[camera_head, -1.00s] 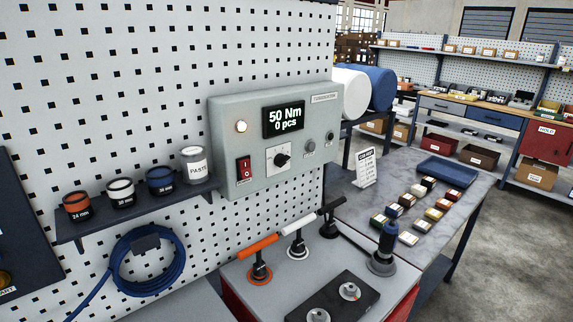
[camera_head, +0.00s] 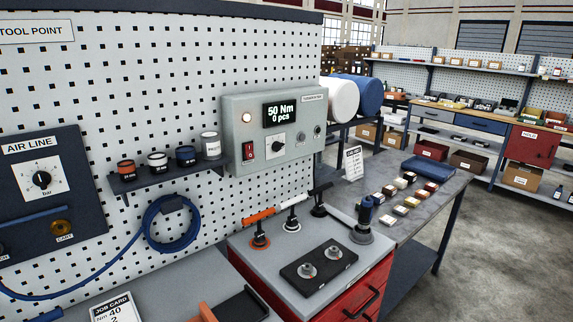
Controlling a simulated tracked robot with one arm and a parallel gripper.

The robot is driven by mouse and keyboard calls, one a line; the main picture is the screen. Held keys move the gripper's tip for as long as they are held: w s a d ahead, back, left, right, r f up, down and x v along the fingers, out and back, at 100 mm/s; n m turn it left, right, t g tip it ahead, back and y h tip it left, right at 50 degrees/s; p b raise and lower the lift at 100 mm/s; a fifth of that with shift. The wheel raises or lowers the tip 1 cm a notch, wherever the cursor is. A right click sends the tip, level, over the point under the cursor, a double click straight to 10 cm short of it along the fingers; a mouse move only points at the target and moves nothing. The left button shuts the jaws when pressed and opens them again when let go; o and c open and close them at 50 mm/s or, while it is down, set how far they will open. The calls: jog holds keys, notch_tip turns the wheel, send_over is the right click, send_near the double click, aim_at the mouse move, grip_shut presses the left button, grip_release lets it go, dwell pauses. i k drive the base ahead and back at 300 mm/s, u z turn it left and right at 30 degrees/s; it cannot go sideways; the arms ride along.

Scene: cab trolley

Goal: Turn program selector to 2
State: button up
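The program selector (camera_head: 278,143) is a small black rotary knob on a pale square plate. It sits on the front of a grey-green control box (camera_head: 235,125) fixed to the pegboard, in the middle of the view. The box's screen (camera_head: 280,113) reads "50 Nm" and "0 pcs". The knob's pointer and the plate's marks are too small to read. A red rocker switch (camera_head: 249,151) is left of the selector, and a pale lamp (camera_head: 246,117) glows above the switch.
A shelf with several small jars (camera_head: 186,156) juts out left of the box. Below stand a red cabinet (camera_head: 345,300) with upright-handled tools (camera_head: 291,222) on top and a job card (camera_head: 115,308). An air line panel (camera_head: 48,195) hangs at left. Open floor (camera_head: 500,250) lies at right.

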aim_at(277, 146)
jog(key=u, duration=0.15)
jog(key=k, duration=0.4)
jog(key=z, duration=0.55)
jog(key=i, duration=1.25)
jog(key=u, duration=0.5)
jog(key=i, duration=0.6)
jog(key=u, duration=0.45)
